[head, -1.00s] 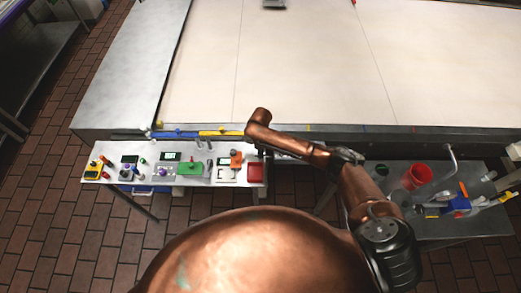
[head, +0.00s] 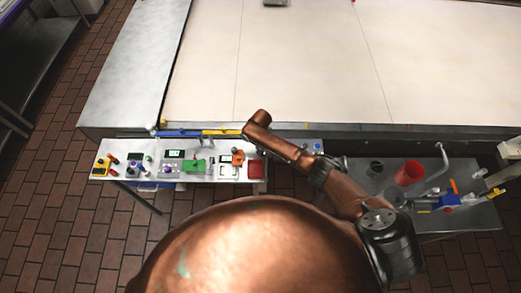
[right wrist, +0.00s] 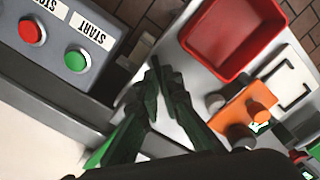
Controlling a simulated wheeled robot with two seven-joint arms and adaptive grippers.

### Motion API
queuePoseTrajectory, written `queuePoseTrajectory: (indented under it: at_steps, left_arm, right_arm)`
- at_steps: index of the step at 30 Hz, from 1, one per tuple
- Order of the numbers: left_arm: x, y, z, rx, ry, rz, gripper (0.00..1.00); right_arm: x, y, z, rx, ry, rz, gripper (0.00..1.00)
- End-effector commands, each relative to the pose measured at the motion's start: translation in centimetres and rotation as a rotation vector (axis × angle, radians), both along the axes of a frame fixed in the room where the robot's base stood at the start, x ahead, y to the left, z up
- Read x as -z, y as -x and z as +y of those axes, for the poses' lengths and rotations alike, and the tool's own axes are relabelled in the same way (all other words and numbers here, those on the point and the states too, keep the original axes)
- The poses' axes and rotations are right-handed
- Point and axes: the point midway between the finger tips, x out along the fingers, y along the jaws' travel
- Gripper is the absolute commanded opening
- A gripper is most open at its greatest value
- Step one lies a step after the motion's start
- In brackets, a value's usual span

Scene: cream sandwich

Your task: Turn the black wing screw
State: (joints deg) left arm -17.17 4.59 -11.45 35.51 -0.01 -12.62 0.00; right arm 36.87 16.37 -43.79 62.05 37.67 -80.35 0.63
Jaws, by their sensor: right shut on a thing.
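My right arm reaches over the small control table in the head view, and its far end (head: 258,122) is above the table's back edge. My right gripper (right wrist: 162,74) shows in the right wrist view as two dark green fingers drawn close together. They are shut on a small dark piece at their tips, which I take for the black wing screw; its shape is mostly hidden by the fingers. The tips are between the box with STOP and START buttons (right wrist: 88,45) and the red tray (right wrist: 228,70). My left gripper is not in view.
The control table (head: 222,178) carries several small devices, an orange block (right wrist: 232,112) and the red tray, which also shows in the head view (head: 256,170). A conveyor (head: 300,60) runs behind. A side table at right holds a red cup (head: 409,173) and tools.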

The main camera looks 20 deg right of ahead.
Motion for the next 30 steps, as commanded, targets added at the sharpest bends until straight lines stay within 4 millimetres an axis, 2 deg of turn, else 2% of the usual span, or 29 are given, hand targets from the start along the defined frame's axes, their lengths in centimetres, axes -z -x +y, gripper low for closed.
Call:
queuePoseTrajectory:
  at_steps: [18, 19, 26, 30]
  left_arm:
    - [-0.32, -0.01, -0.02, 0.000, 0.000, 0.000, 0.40]
    - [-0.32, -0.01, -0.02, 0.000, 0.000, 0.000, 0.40]
    - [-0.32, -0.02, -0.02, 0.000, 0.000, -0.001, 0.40]
    - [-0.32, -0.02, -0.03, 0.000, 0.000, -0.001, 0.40]
  right_arm:
    - [-0.03, -0.05, 0.02, 0.044, -0.001, -0.001, 0.00]
    - [-0.04, -0.05, 0.02, 0.044, -0.001, -0.001, 0.06]
    - [-0.02, -0.03, 0.01, 0.044, 0.000, 0.000, 0.22]
    - [-0.02, -0.02, 0.00, 0.044, 0.000, 0.000, 0.23]
